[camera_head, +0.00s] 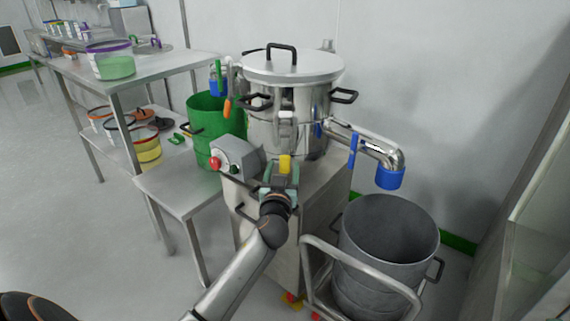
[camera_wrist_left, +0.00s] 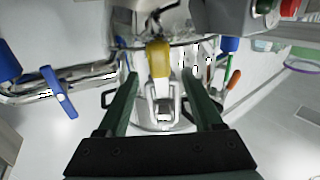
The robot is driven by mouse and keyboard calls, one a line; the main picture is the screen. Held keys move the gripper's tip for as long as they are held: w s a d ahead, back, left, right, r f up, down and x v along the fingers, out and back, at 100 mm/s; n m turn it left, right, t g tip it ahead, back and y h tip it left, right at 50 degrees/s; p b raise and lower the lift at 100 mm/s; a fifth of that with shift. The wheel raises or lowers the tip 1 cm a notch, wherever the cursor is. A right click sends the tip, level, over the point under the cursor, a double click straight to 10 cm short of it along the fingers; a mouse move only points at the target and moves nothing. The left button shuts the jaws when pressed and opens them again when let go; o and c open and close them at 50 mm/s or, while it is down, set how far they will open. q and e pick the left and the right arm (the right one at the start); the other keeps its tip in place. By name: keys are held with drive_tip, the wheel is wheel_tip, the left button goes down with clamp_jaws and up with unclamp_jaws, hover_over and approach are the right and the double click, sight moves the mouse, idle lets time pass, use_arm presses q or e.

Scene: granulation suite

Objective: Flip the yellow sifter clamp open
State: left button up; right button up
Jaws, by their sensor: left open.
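The yellow sifter clamp (camera_head: 286,163) sits on the front of the steel sifter (camera_head: 262,137), just beyond my left gripper (camera_head: 282,178). In the left wrist view the yellow clamp handle (camera_wrist_left: 158,58) is seen between the two dark fingers of my left gripper (camera_wrist_left: 159,82), with a pale metal clamp frame (camera_wrist_left: 163,103) below it in the picture. The fingers are apart, with a gap on each side of the handle, and are not closed on it. The gripper hides the lower part of the clamp in the head view. My right gripper is not in view.
A grey control box (camera_head: 238,155) with a red button is close left of the gripper. A steel outlet pipe (camera_head: 365,143) with blue parts reaches right over a grey drum (camera_head: 390,230) on a trolley. A green bin (camera_head: 205,125) and steel tables (camera_head: 185,190) stand left.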

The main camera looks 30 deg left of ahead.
sight(285, 162)
use_arm(q)
drive_tip(key=shift+x, duration=1.9)
drive_tip(key=shift+c, duration=0.2)
clamp_jaws()
